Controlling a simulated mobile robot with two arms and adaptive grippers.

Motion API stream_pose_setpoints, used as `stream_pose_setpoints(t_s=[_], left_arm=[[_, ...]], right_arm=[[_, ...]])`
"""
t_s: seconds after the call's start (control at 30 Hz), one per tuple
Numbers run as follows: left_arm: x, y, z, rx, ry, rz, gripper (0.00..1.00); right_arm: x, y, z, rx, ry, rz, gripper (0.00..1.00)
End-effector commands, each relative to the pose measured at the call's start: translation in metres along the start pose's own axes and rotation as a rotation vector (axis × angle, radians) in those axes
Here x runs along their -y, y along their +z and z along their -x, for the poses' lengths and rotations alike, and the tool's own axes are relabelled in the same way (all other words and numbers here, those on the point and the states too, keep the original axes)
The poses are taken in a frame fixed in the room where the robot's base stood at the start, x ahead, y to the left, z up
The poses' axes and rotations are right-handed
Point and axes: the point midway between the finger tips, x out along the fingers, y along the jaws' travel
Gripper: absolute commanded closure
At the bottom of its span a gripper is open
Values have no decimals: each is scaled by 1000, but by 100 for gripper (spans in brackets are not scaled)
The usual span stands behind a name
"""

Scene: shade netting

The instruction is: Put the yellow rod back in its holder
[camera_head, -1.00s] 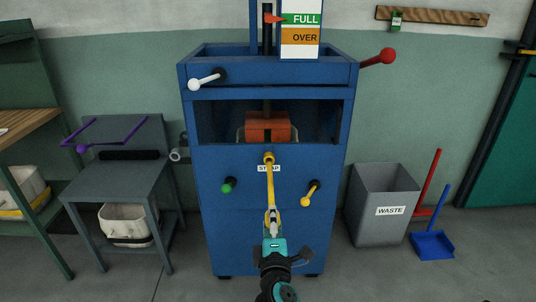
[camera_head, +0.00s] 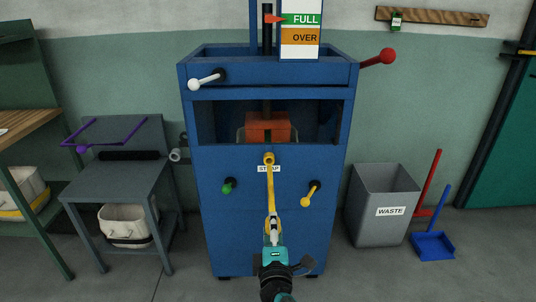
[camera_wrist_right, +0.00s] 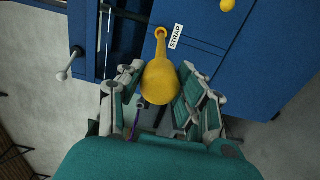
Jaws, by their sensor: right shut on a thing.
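The yellow rod (camera_head: 270,190) runs from the yellow ring (camera_head: 268,158) at the STRAP label on the blue machine's front down toward my right gripper (camera_head: 272,230). In the right wrist view the rod (camera_wrist_right: 159,82) shows nearly end-on, with the ring (camera_wrist_right: 160,32) beyond its far end. My right gripper (camera_wrist_right: 158,104) is shut on the rod's near end, its fingers on both sides. Whether the far end sits inside the ring or only in front of it, I cannot tell. My left gripper is not in view.
The blue machine (camera_head: 225,235) has a green knob (camera_head: 228,186) and a yellow-knobbed lever (camera_head: 311,194) beside the rod. A grey waste bin (camera_head: 383,215) and blue dustpan (camera_head: 433,245) stand right; a grey stand (camera_head: 118,180) stands left. Floor is clear in between.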

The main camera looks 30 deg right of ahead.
Motion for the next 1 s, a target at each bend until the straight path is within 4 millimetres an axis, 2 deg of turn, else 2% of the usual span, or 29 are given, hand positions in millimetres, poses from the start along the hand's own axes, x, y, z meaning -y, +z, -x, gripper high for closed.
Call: stream_pose_setpoints(t_s=[0.23,0.4,0.53,1.0], left_arm=[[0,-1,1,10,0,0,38],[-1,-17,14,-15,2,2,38],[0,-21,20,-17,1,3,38],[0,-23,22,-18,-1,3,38]], right_arm=[[1,0,15,0,0,-1,100],[1,0,29,-1,0,0,100],[0,0,37,0,1,-1,100],[0,-1,38,-2,2,0,100]])
